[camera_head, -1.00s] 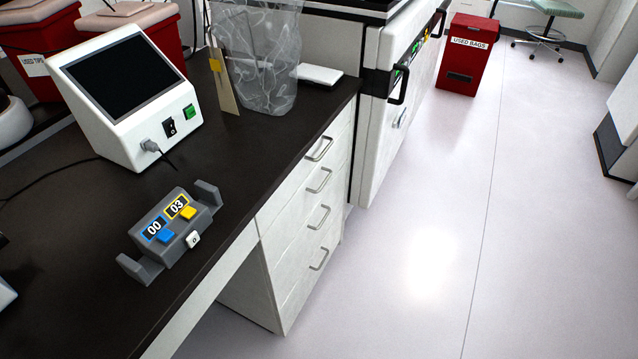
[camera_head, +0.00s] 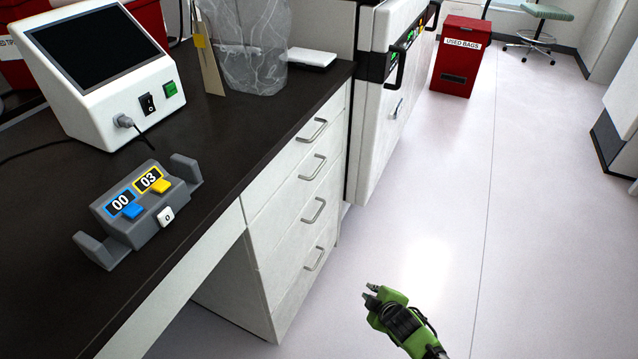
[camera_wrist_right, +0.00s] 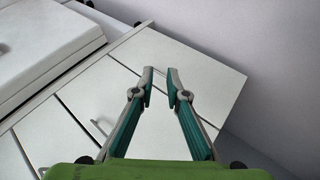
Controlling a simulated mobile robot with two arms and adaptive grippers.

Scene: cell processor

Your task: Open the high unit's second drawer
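The white drawer unit (camera_head: 255,260) stands under the dark bench top, with several drawers stacked one above another, all shut. The second drawer from the top (camera_head: 285,190) has a curved metal handle (camera_head: 314,167). My right gripper (camera_head: 370,293), green and black, is out over the floor, right of and lower in the picture than the handles, touching none. In the right wrist view its two fingers (camera_wrist_right: 161,72) are apart with nothing between them; white panels with thin handles (camera_wrist_right: 98,128) lie beyond. My left gripper is not in view.
A grey counter device (camera_head: 140,215), a white screen unit (camera_head: 105,75) and a clear bag (camera_head: 250,45) stand on the bench. A white machine (camera_head: 375,145) adjoins the drawers. A red bin (camera_head: 460,60) stands farther back.

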